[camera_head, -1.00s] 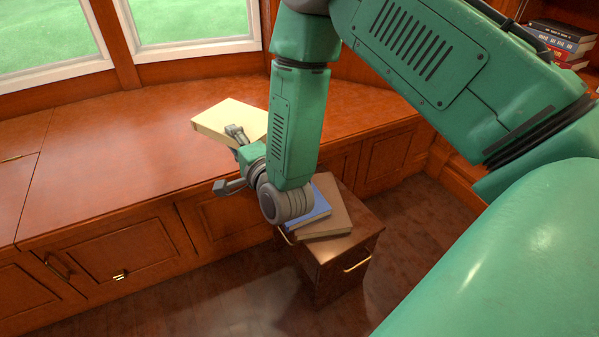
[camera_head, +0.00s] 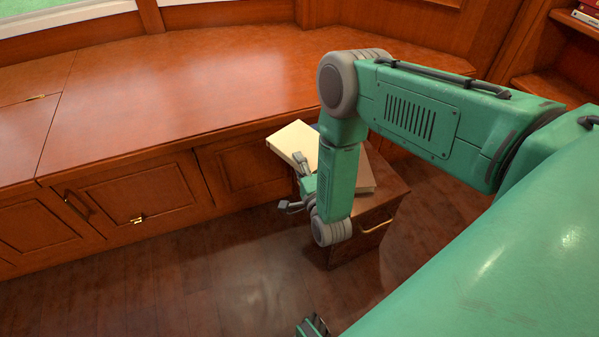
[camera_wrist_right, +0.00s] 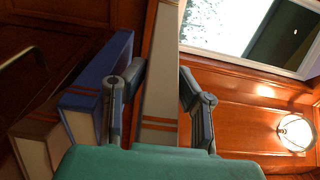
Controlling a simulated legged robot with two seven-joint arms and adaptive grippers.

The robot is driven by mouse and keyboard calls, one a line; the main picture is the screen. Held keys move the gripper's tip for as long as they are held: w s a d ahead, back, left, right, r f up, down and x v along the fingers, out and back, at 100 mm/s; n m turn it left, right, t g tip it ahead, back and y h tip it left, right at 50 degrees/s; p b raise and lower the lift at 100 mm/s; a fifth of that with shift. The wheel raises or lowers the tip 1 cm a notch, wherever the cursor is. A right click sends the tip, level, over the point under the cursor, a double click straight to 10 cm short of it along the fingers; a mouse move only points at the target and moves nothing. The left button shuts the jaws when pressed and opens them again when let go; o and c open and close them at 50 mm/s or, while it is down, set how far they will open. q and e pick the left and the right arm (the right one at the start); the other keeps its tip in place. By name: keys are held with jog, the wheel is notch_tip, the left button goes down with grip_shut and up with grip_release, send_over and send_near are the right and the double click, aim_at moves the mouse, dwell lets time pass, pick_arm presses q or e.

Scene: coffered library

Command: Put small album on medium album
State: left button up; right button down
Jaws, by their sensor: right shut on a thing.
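My right gripper (camera_head: 297,182) is shut on a cream album (camera_head: 300,143). The right wrist view shows the album's pale spine with orange bands (camera_wrist_right: 160,95) between both fingers (camera_wrist_right: 162,85). A blue album (camera_wrist_right: 95,90) lies on a brown album (camera_wrist_right: 38,135), left of the held album in that view. In the head view the cream album is over the stack, hiding most of the blue album; the brown album (camera_head: 366,178) shows at the right of my forearm. Whether the cream album touches the blue one cannot be told.
The albums' stack stands on a small wooden cabinet (camera_head: 385,205) with a brass handle. A long wooden window bench (camera_head: 170,90) runs behind it, its top clear. Open floor (camera_head: 180,285) lies in front. A bookshelf (camera_head: 565,85) is at the far right.

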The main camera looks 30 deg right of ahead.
notch_tip(320, 180, down, 3)
jog(key=shift+a+f+b, duration=0.1)
jog(key=shift+f+b, duration=0.05)
jog(key=shift+b, duration=0.55)
jog(key=c, duration=1.3)
grip_release()
jog(key=shift+f, duration=0.1)
jog(key=shift+s, duration=0.15)
jog(key=p+v, duration=0.9)
jog(key=v, duration=0.2)
jog(key=shift+s, duration=0.35)
